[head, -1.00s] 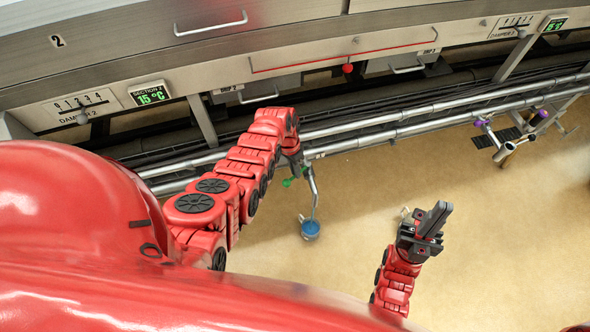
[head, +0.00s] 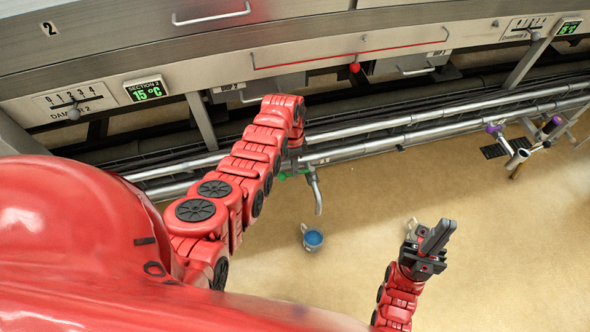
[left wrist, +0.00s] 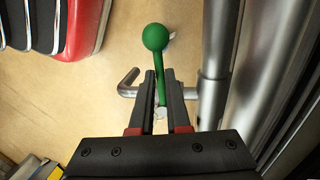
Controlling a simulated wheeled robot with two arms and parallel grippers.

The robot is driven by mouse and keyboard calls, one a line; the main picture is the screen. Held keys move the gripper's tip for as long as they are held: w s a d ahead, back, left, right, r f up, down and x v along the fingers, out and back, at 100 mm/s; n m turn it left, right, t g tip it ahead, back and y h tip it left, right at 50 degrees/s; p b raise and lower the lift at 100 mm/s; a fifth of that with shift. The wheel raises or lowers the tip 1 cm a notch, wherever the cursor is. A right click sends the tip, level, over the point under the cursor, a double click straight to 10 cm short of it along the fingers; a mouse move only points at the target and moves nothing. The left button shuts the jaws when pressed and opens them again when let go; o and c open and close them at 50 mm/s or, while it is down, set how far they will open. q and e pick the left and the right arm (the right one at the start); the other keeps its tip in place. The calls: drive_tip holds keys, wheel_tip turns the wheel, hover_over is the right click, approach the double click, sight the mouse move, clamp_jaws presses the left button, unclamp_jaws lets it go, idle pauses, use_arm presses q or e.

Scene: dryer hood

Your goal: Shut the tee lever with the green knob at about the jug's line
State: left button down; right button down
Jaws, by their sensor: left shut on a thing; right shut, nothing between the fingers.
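The green knob (left wrist: 155,37) tops a thin green lever (left wrist: 161,72) in the left wrist view. My left gripper (left wrist: 162,76) is shut on the lever's stem, just below the knob. In the head view my left arm hides most of the gripper, and only a little green (head: 302,171) shows beside it. A bent metal spout (head: 317,195) hangs from the pipe there. The blue-filled jug (head: 313,240) stands on the floor just below the spout's end. My right gripper (head: 440,235) is shut and empty, right of the jug.
Two long metal pipes (head: 430,124) run along the machine's foot. Another tee with purple knobs (head: 494,128) is at the far right. A red-knobbed bar (head: 354,67) and damper sliders are on the machine front. The tan floor around the jug is mostly clear.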

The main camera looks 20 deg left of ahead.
use_arm(q)
drive_tip(key=c, duration=0.9)
unclamp_jaws()
drive_tip(key=shift+a, duration=0.1)
drive_tip(key=w+r+p, duration=0.1)
drive_tip(key=r, duration=0.4)
drive_tip(key=w+a+r+p, duration=0.1)
drive_tip(key=r+p, duration=0.1)
drive_tip(key=r, duration=0.4)
drive_tip(key=w+r+p, duration=0.1)
drive_tip(key=r, duration=0.5)
drive_tip(key=shift+a, duration=0.4)
drive_tip(key=shift+s, duration=0.15)
